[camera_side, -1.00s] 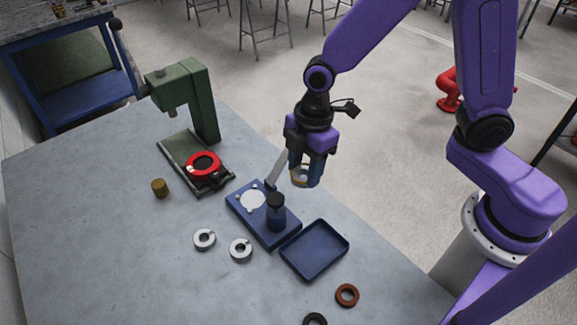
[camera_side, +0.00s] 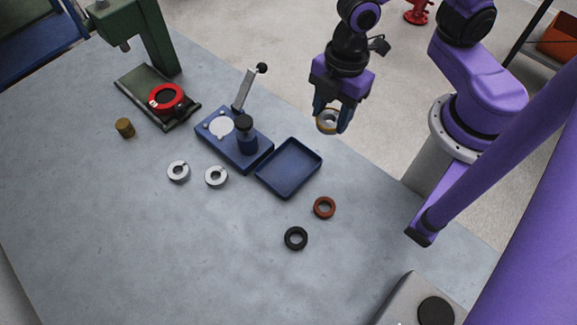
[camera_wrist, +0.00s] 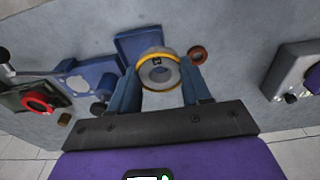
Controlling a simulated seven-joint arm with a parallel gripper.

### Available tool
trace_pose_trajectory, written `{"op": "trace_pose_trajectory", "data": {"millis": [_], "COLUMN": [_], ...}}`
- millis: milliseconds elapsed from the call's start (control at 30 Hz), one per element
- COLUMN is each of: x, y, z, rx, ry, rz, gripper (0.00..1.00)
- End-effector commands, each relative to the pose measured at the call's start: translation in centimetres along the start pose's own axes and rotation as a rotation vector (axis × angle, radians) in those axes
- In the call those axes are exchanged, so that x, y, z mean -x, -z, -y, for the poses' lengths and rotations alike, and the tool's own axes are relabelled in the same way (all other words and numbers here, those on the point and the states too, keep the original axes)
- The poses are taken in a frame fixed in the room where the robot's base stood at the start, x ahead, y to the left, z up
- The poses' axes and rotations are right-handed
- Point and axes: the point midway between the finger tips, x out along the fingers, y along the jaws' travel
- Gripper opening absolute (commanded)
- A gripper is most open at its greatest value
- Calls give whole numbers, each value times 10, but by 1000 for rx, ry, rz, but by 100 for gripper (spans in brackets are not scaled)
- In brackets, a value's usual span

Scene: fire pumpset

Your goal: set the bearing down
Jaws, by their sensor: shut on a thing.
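The bearing (camera_side: 327,122) is a grey ring with a yellow-gold edge. My gripper (camera_side: 330,118) is shut on it and holds it in the air, above and beyond the blue tray in the side view. The wrist view shows the bearing (camera_wrist: 158,71) between the two blue fingers (camera_wrist: 158,90), its bore facing the camera. The empty blue tray (camera_side: 266,181) lies on the grey table; part of it shows behind the bearing in the wrist view (camera_wrist: 128,42).
A blue fixture (camera_side: 212,140) with a lever and dark post stands left of the tray. Two grey collars (camera_side: 178,171), a brown ring (camera_side: 324,208) and a black ring (camera_side: 296,238) lie nearby. A green press (camera_side: 155,40) holds a red ring (camera_side: 166,98). The front table is clear.

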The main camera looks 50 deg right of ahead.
Motion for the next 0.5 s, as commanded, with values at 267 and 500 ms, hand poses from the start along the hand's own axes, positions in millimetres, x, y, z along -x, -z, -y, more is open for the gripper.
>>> {"op": "trace_pose_trajectory", "data": {"millis": [267,500], "x": [-3,-4], "y": [-18,-26], "z": [42,58], "rx": [2,1], "ry": [2,3], "rz": [-3,-6], "gripper": [9,9]}}
